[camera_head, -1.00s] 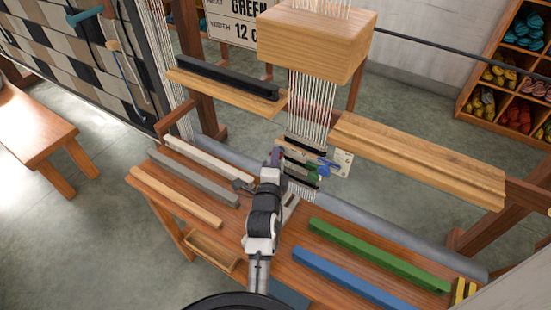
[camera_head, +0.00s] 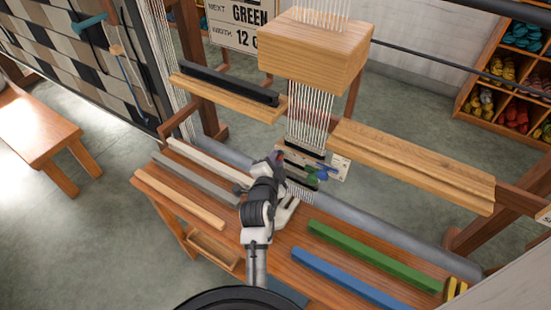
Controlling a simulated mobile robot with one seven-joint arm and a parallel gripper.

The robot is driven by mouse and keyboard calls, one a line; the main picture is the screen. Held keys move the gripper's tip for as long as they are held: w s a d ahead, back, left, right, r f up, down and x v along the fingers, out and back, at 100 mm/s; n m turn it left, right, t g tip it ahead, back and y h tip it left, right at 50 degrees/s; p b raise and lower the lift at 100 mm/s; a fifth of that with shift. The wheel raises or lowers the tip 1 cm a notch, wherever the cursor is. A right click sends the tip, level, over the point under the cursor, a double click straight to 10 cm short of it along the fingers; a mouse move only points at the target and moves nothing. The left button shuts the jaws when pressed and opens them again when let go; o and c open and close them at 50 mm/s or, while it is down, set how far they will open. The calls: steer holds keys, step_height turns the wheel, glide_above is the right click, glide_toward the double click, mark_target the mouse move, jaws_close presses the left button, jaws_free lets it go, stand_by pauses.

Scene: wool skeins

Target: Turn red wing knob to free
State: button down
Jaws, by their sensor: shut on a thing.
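A small panel (camera_head: 341,168) with knobs sits in front of the warp threads at the loom's middle. A small patch of the red wing knob (camera_head: 280,154) shows at the tip of my gripper (camera_head: 277,160). My gripper is shut on the red knob and hides most of it, so its exact angle cannot be told. A blue wing knob (camera_head: 320,171) and a green knob (camera_head: 312,183) show just right of my gripper, apart from it.
Green (camera_head: 370,255) and blue (camera_head: 352,279) bars lie on the bench at right; white (camera_head: 210,162), grey (camera_head: 195,178) and tan (camera_head: 180,199) bars lie at left. A wooden block (camera_head: 315,52) hangs above the panel. A long grey roller (camera_head: 400,230) runs behind the bars.

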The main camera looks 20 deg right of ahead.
steer(key=n+g, duration=0.1)
steer(key=n, duration=0.1)
steer(key=n+g+h+p, duration=0.1)
steer(key=n+g, duration=0.1)
steer(key=n, duration=0.1)
steer(key=n+g+h+p, duration=0.1)
steer(key=n, duration=0.1)
steer(key=shift+w+a+r, duration=0.1)
steer(key=shift+w+r, duration=0.05)
steer(key=shift+w, duration=0.1)
steer(key=shift+n+g, duration=0.3)
steer(key=shift+n, duration=0.1)
stand_by(0.4)
steer(key=c, duration=1.5)
jaws_free()
steer(key=b+v, duration=0.2)
steer(key=v, duration=1.1)
steer(key=shift+s+a+b, duration=0.15)
steer(key=shift+a+b, duration=0.25)
steer(key=shift+r, duration=0.1)
